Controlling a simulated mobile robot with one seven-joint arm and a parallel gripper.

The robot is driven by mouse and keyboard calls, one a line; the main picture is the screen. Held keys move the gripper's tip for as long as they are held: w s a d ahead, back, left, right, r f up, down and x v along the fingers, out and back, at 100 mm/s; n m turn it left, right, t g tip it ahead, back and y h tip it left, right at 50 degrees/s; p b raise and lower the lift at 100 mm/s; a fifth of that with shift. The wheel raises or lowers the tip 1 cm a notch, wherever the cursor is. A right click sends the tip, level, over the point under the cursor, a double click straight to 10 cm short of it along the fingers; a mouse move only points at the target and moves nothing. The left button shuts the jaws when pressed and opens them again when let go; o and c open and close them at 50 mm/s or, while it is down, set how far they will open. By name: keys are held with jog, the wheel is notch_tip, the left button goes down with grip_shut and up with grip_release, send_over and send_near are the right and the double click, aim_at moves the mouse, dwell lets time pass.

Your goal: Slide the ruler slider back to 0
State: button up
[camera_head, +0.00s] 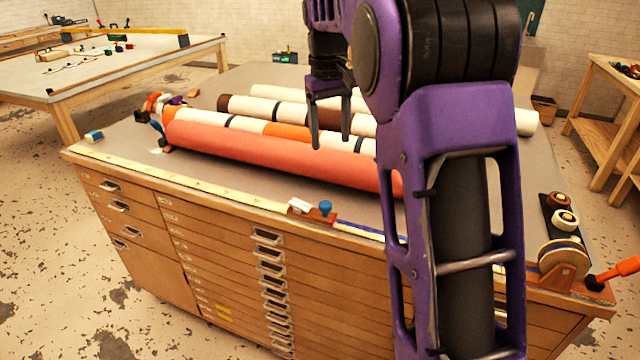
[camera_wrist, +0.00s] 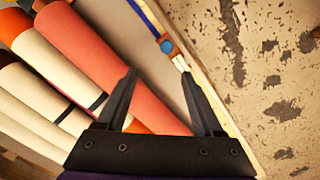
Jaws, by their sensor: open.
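The ruler (camera_head: 200,182) is a long pale yellow strip along the front edge of the cabinet top. Its slider (camera_head: 325,217), reddish-brown with a blue knob and a white piece on its left, sits around the middle of that edge. A blue strip runs right from it. The ruler's marks are too small to read. My gripper (camera_head: 331,142) is open and empty, pointing down above the rolls, behind and above the slider. In the wrist view the slider (camera_wrist: 167,46) lies beyond the fingertips (camera_wrist: 159,73), near the right finger, with no contact visible.
Several rolls lie across the cabinet top, the coral roll (camera_head: 270,153) nearest the ruler. A round tape dispenser (camera_head: 563,258) and an orange-handled tool (camera_head: 615,272) stand at the right front corner. A small blue block (camera_head: 94,136) lies at the left. My arm hides part of the right side.

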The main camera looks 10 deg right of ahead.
aim_at(325, 204)
jog(key=shift+y, duration=0.3)
jog(key=f, duration=1.7)
jog(key=shift+w+a+f, duration=0.1)
jog(key=shift+w+a, duration=0.15)
jog(key=shift+a, duration=0.1)
grip_shut()
dwell(0.4)
